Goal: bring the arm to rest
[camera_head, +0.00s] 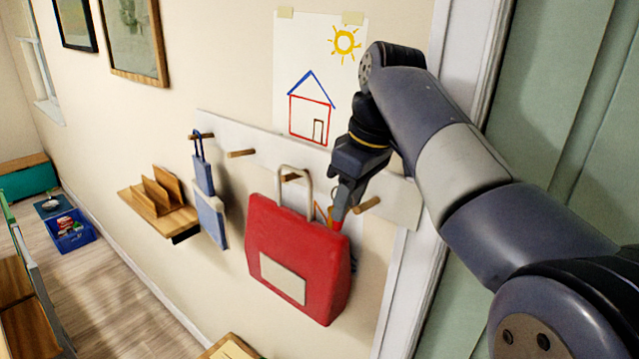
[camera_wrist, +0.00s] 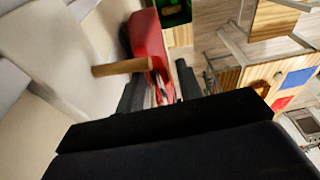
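My gripper (camera_head: 338,215) is in front of the wall at the peg rail, just above the upper right edge of a red bag (camera_head: 298,255). The bag hangs on the rail by a pale loop handle and has a blank cream label. In the wrist view my gripper's dark fingers (camera_wrist: 160,92) stand apart, with a gap between them. The red bag (camera_wrist: 148,42) shows beyond them, and I cannot tell whether a finger touches it. My arm reaches in from the right, bent down at the wrist.
A bare wooden peg (camera_head: 367,205) is close right of my gripper and also shows in the wrist view (camera_wrist: 125,67). Another bare peg (camera_head: 241,153) is to the left. A blue bag (camera_head: 210,215) hangs beside a small wooden shelf (camera_head: 165,215). A green door (camera_head: 560,110) is at right.

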